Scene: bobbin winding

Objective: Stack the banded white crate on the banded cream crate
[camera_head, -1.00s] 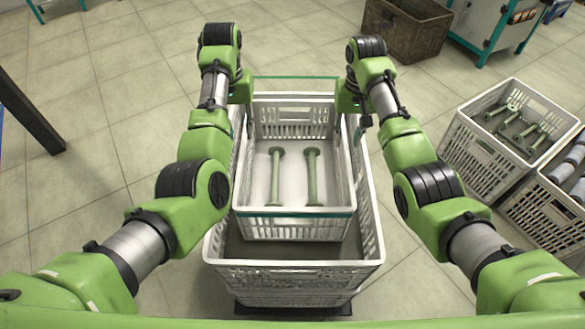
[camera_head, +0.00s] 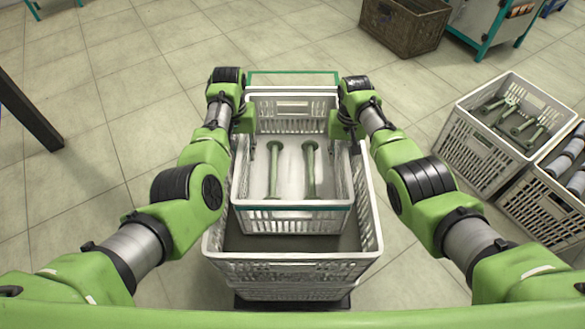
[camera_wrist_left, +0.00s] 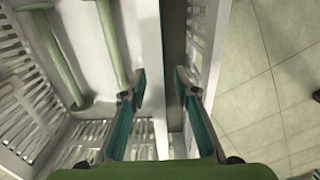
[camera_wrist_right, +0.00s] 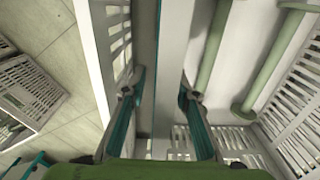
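A white crate with a teal band (camera_head: 292,208) holds two green bobbins (camera_head: 273,170) and sits within a larger pale slatted crate (camera_head: 292,268). I cannot tell whether the larger one is the cream crate; no band shows on it. My left gripper (camera_head: 246,135) is at the banded crate's left side, and my right gripper (camera_head: 345,135) at its right side. In the left wrist view the left gripper's fingers (camera_wrist_left: 162,92) are apart, over the crate's side rim. In the right wrist view the right gripper's fingers (camera_wrist_right: 160,92) are likewise apart over the opposite rim.
A pale crate with green bobbins (camera_head: 470,150) stands on the floor at right, beside another crate with grey rolls (camera_head: 545,215). A brown crate (camera_head: 405,28) and a teal-framed cabinet (camera_head: 492,30) are at the back. A teal frame (camera_head: 292,74) stands behind the crates. The left floor is mostly clear.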

